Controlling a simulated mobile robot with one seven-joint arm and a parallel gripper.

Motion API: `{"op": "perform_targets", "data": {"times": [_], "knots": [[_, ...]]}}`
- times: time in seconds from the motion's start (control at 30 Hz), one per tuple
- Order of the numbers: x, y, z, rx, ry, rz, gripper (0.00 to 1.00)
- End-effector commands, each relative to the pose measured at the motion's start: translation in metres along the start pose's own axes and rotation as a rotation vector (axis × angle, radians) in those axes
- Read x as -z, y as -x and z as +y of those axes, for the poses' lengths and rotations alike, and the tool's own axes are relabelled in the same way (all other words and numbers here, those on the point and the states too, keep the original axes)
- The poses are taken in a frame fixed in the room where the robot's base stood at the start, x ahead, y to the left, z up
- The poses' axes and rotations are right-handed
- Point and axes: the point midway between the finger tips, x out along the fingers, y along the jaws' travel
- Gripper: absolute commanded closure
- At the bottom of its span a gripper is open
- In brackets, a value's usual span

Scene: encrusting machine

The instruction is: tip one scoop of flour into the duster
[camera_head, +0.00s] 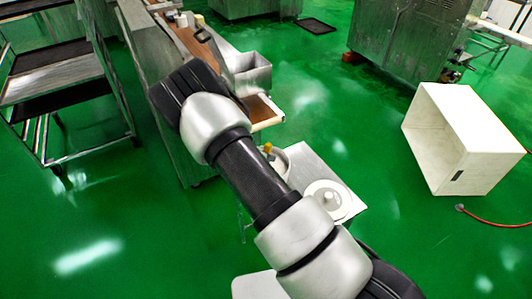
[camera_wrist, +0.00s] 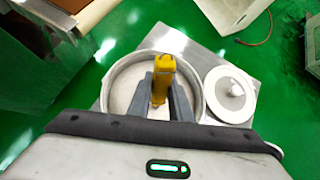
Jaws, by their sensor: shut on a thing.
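In the wrist view my gripper (camera_wrist: 161,88) is shut on the yellow handle of the scoop (camera_wrist: 164,68). The gripper and handle are over a round metal-rimmed tub (camera_wrist: 110,80) with a pale inside, which looks like flour. The scoop's bowl is hidden, so I cannot tell whether it holds flour. In the head view the yellow handle (camera_head: 267,149) shows beside my arm, and the tub (camera_head: 301,158) is partly covered by it. A metal box-like hopper (camera_head: 250,75) stands on the machine beyond; I cannot tell whether it is the duster.
A white round lid with a knob (camera_wrist: 230,94) lies right of the tub on a pale stand top (camera_head: 315,165). A white open box (camera_head: 455,140) stands on the green floor at right. A rack (camera_head: 65,85) stands at left. Open floor lies between.

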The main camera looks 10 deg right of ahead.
Motion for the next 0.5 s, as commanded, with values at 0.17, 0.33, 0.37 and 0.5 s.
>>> {"op": "perform_targets", "data": {"times": [0.17,0.33,0.37,0.5], "knots": [[0.0027,-0.0015,-0.0007,0.005,0.009,0.052,1.00],[0.0018,-0.0041,-0.0001,0.008,0.016,0.091,1.00],[0.0012,-0.0046,-0.0002,0.008,0.016,0.098,1.00],[-0.0004,-0.0072,0.0005,0.012,0.022,0.131,1.00]]}}
